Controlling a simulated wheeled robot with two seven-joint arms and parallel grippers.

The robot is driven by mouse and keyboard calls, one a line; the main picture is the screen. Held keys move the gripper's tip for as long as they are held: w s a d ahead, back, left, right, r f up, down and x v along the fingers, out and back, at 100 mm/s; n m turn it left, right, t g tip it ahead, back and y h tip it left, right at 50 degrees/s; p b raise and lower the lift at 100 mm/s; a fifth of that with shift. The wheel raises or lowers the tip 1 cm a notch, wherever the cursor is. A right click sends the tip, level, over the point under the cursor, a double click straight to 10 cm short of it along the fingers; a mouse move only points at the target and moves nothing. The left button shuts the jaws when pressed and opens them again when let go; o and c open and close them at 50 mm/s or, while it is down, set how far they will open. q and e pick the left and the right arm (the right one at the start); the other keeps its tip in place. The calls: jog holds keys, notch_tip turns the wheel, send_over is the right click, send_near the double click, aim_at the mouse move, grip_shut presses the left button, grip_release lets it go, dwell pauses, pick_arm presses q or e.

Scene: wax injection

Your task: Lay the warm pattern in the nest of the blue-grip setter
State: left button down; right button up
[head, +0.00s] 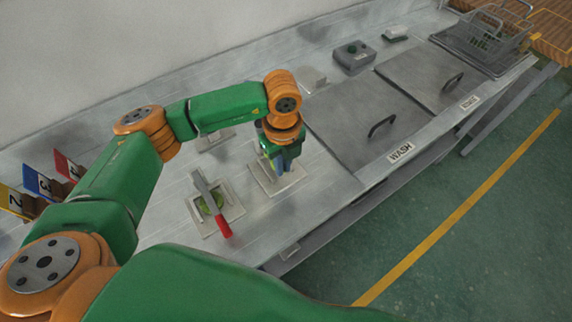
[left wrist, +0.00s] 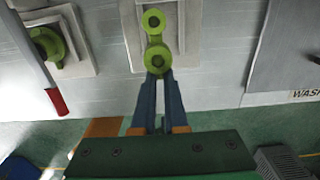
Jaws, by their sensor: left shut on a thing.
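A yellow-green pattern with two round ring ends (left wrist: 154,23) is pinched at its near end by my left gripper (left wrist: 158,78), whose slim blue-grey fingers are shut on it. In the head view, my left gripper (head: 283,163) points down over a pale setter plate (head: 262,183), and it hides most of the pattern. In the wrist view the pattern is over this plate (left wrist: 136,40); I cannot tell whether it touches. No blue grip can be made out clearly. A setter with a red grip (head: 223,224) stands to the left, with a green pattern (head: 211,205) in it. My right gripper is not in view.
Another pale plate (head: 213,139) lies farther back. The wash tank lid (head: 350,112) with its handle is to the right, beside a second lid (head: 432,75). Numbered markers (head: 38,183) stand at the left. A wire basket (head: 488,38) is at the far right.

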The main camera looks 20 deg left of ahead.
aim_at(285, 179)
pick_arm(q)
jog(key=f, duration=0.4)
jog(key=shift+w+f, duration=0.1)
jog(key=shift+w, duration=0.3)
jog(key=shift+f, duration=0.15)
jog(key=c, duration=1.3)
grip_release()
jog(key=shift+o, duration=0.3)
notch_tip(285, 179, up, 12)
jog(key=b, duration=0.1)
jog(key=shift+r, duration=0.2)
